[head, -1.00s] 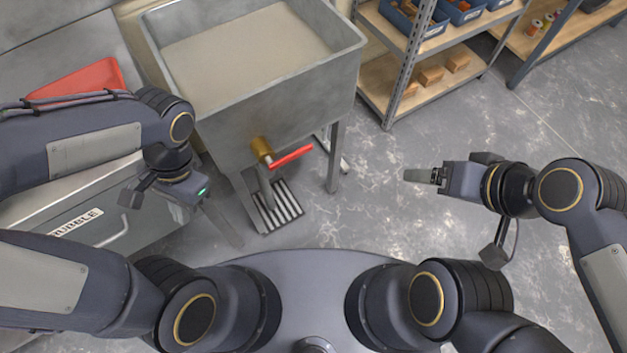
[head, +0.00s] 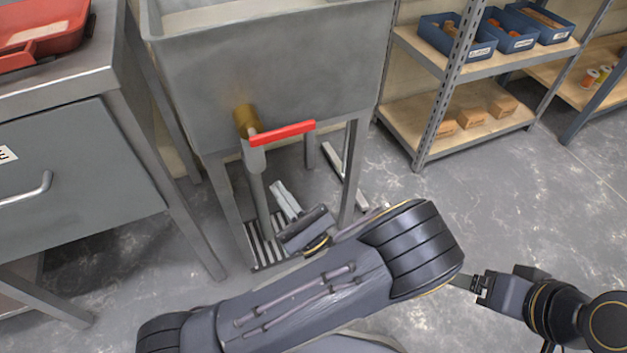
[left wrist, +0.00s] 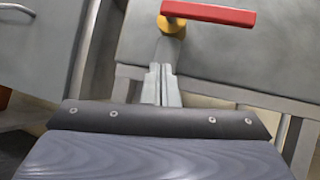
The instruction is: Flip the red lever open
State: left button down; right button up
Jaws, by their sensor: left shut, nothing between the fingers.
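The red lever (head: 283,133) sticks out sideways to the right from a brass valve (head: 246,120) on the front of the grey tub (head: 270,65). A grey spout (head: 254,158) hangs below the valve. My left gripper (head: 279,188) is shut and empty, below the lever and to the right of the spout, not touching the lever. In the left wrist view, the lever (left wrist: 210,14) lies above the closed fingertips (left wrist: 161,69), and the spout is behind them. My right gripper (head: 464,282) is at the lower right, partly hidden behind my left arm; its opening is unclear.
A grey cabinet (head: 80,170) with a red tray (head: 40,30) on top stands at the left. A floor grate (head: 262,250) lies under the spout. Floor at the right is clear.

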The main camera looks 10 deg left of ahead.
pick_arm(q)
jog(key=d+f+m+t+h+b, duration=0.2)
jog(key=d+f+m+t+h, duration=0.2)
jog(key=d+m+t, duration=0.1)
jog(key=shift+w+d+f+m+t+h, duration=0.15)
jog(key=shift+d+f+m+t+h, duration=0.2)
jog(key=shift+d+t, duration=0.65)
pick_arm(e)
jog(key=f, duration=0.2)
jog(key=d+f, duration=0.1)
jog(key=shift+s+f, duration=0.2)
jog(key=shift+f, duration=0.15)
pick_arm(q)
jog(key=shift+a+r, duration=0.15)
jog(key=shift+a, duration=0.15)
jog(key=s+r+b+x, duration=0.1)
jog(key=x, duration=0.5)
jog(key=d+r+b+x, duration=0.1)
jog(key=b+x, duration=0.1)
jog(key=x, duration=0.4)
jog(key=shift+r, duration=0.4)
pick_arm(e)
jog(key=shift+f, duration=1.6)
pick_arm(q)
jog(key=shift+s, duration=0.15)
pick_arm(e)
jog(key=shift+r, duration=0.15)
